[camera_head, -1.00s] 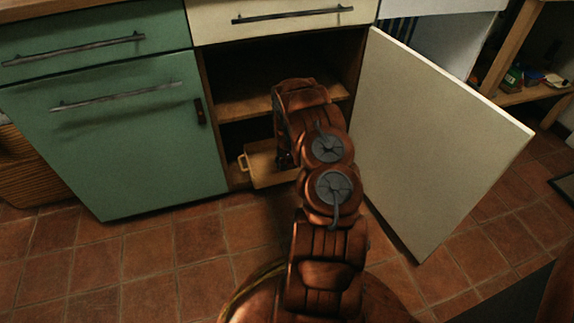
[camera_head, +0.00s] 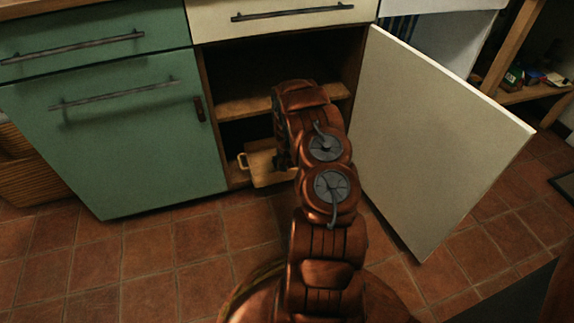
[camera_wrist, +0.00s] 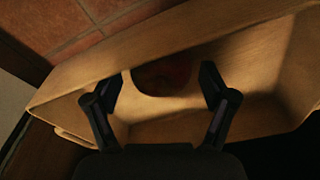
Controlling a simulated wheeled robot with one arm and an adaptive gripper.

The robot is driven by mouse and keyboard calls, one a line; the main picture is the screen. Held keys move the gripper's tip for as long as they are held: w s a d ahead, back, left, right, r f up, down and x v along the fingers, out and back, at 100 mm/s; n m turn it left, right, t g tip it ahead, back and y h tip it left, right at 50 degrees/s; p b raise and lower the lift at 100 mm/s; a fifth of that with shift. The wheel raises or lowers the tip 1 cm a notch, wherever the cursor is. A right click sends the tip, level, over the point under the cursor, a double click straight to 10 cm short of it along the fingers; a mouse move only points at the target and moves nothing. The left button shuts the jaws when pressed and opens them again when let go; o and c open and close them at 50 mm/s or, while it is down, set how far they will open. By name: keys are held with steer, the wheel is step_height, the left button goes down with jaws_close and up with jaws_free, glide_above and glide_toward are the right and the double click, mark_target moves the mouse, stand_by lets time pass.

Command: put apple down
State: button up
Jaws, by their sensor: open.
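In the wrist view my gripper (camera_wrist: 166,74) is open, its two fingers apart over a tan, box-like container (camera_wrist: 250,62). A dark reddish, rounded shape (camera_wrist: 163,80) shows between the fingertips. It may be the apple, but it is in shadow and partly cut off, so I cannot tell for sure. No grip on it shows. In the head view the tan container (camera_head: 262,172) sits low at the cabinet opening, its handle to the left. My arm hides my gripper and part of the container there.
The cream cabinet door (camera_head: 440,140) stands wide open on the right. A wooden shelf (camera_head: 240,108) crosses the cabinet above the container. A closed green cabinet door (camera_head: 120,150) is on the left. The tiled floor (camera_head: 150,260) in front is clear.

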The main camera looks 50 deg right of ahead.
steer(key=shift+r+p, duration=0.3)
steer(key=shift+r, duration=0.45)
step_height(320, 180, up, 12)
steer(key=a+p, duration=0.1)
steer(key=p, duration=0.4)
steer(key=s+a+r+n+g+y, duration=0.15)
steer(key=s+a+r, duration=0.35)
steer(key=a+r, duration=0.7)
steer(key=s+a+r+n+g+h, duration=0.1)
steer(key=s+a+r+n, duration=0.25)
steer(key=a+r, duration=0.8)
steer(key=s+a+r+n+g, duration=0.1)
steer(key=s+a+r+n, duration=0.1)
steer(key=s+a, duration=0.7)
steer(key=s+a+r+n+g, duration=0.1)
steer(key=s+a+r+n, duration=0.2)
steer(key=s+a, duration=0.6)
steer(key=s+r, duration=0.2)
steer(key=s, duration=0.5)
steer(key=shift+s+r+y, duration=0.15)
steer(key=shift+s+y, duration=0.2)
steer(key=shift+s, duration=0.05)
steer(key=shift+a+r, duration=0.1)
